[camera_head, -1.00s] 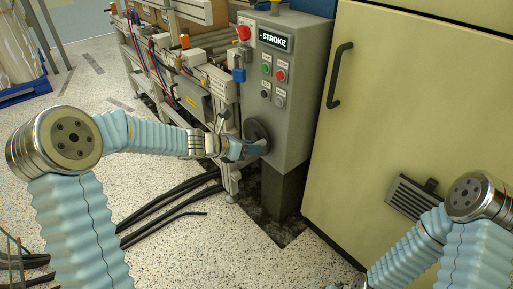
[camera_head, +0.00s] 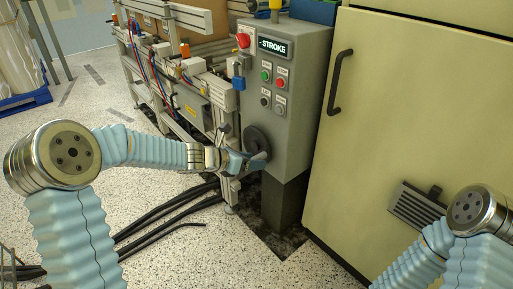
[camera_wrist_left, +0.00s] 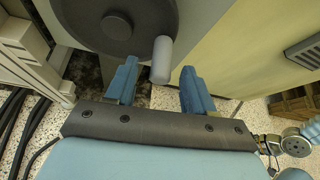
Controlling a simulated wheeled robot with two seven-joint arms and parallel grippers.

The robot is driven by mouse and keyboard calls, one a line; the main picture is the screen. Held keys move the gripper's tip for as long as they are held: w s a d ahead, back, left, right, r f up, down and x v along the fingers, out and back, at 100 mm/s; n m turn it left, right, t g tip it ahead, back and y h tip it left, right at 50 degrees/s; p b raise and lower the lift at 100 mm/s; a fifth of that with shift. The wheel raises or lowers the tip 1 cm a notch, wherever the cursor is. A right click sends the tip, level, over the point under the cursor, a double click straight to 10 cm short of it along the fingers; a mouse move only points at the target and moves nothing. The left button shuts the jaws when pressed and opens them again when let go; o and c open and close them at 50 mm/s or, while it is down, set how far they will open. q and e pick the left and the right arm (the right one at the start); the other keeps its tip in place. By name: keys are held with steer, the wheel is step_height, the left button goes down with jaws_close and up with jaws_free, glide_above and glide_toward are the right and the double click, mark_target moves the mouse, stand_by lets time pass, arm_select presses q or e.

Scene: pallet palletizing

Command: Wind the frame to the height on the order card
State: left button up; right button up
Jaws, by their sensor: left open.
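The control box (camera_head: 288,140) is a grey cabinet on a post, with a small display (camera_head: 273,45) reading "-STROKE". A dark round handwheel (camera_head: 256,140) sits on its left side. In the left wrist view the handwheel (camera_wrist_left: 100,25) has a light grey crank handle (camera_wrist_left: 161,60). My left gripper (camera_head: 262,157) is at the handwheel. In the wrist view its blue fingers (camera_wrist_left: 158,85) are open, and the handle's end lies between their tips, with gaps on both sides. My right gripper is not in view. No order card can be made out.
A metal conveyor frame (camera_head: 178,70) with hoses stands left of the control box. A large cream cabinet (camera_head: 415,120) stands close on the right. Black cables (camera_head: 165,222) lie on the speckled floor (camera_head: 175,262). Red, green and other buttons (camera_head: 272,88) are on the box.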

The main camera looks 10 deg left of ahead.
arm_select(q)
steer(key=shift+s+a+b, duration=0.15)
steer(key=shift+s+a, duration=0.8)
steer(key=shift+s, duration=0.2)
steer(key=shift+s+a+b, duration=0.15)
steer(key=shift+s+a, duration=0.75)
steer(key=shift+s, duration=0.25)
steer(key=s+d+f+m+g+y+p, duration=0.2)
steer(key=s+d+f+m+g+p, duration=0.1)
steer(key=s+f+m, duration=0.9)
steer(key=s+d+f+m+g+y+p, duration=0.2)
steer(key=s+d+f+m+g+p, duration=0.1)
steer(key=s+f+m, duration=1)
steer(key=d+m+g, duration=0.1)
steer(key=m+g, duration=0.1)
steer(key=shift+s+d+f+m+p, duration=0.2)
steer(key=shift+s+m+p, duration=0.1)
steer(key=shift+s+m, duration=0.1)
steer(key=shift+w+r, duration=0.1)
